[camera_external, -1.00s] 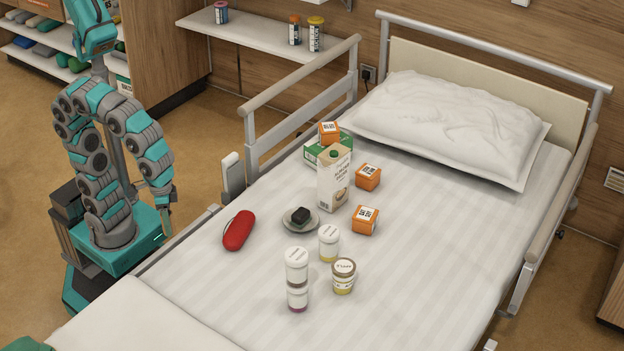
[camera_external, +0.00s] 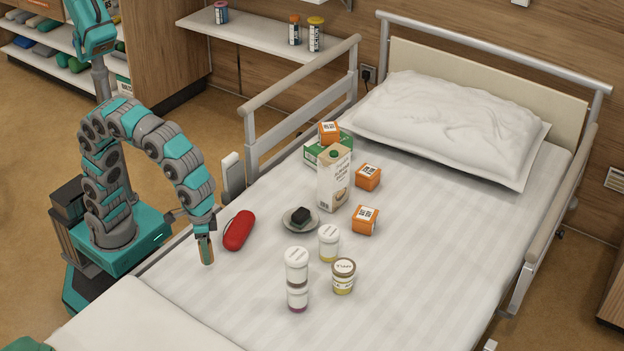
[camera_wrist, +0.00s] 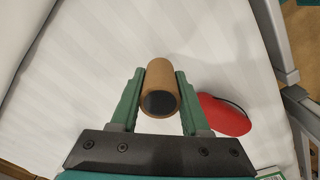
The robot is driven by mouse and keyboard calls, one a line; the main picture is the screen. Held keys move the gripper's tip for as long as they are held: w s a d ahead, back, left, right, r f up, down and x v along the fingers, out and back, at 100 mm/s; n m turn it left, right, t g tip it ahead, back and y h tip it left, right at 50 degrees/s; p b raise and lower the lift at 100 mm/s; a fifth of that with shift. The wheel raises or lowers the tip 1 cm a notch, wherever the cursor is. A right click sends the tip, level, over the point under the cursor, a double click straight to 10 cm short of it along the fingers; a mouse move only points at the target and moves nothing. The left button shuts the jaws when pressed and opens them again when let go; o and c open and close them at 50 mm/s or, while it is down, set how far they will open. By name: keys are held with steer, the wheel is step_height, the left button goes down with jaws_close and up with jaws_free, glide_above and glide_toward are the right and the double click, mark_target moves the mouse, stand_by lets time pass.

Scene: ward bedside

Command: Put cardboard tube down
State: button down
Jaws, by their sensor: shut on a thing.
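My gripper (camera_wrist: 160,100) is shut on a brown cardboard tube (camera_wrist: 158,74), which sits between the two green fingers with its dark open end toward the wrist camera. In the external view my gripper (camera_external: 206,250) points down over the near left part of the bed, left of the red case. There the tube shows only as a thin brown strip between the fingers. Whether the tube touches the sheet cannot be told.
A red case (camera_external: 239,230) lies close to the right of my gripper. Further right are a dish (camera_external: 300,227) with a dark block, stacked jars (camera_external: 297,265), other jars, a carton (camera_external: 334,180) and orange boxes. The sheet in front of my gripper is bare.

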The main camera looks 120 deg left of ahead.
mark_target(212, 262)
steer(key=shift+w+f, duration=0.1)
steer(key=shift+w, duration=0.75)
steer(key=shift+f, duration=1.7)
steer(key=shift+f, duration=0.15)
steer(key=shift+c, duration=1.9)
jaws_free()
step_height(212, 262, up, 11)
steer(key=shift+r, duration=0.65)
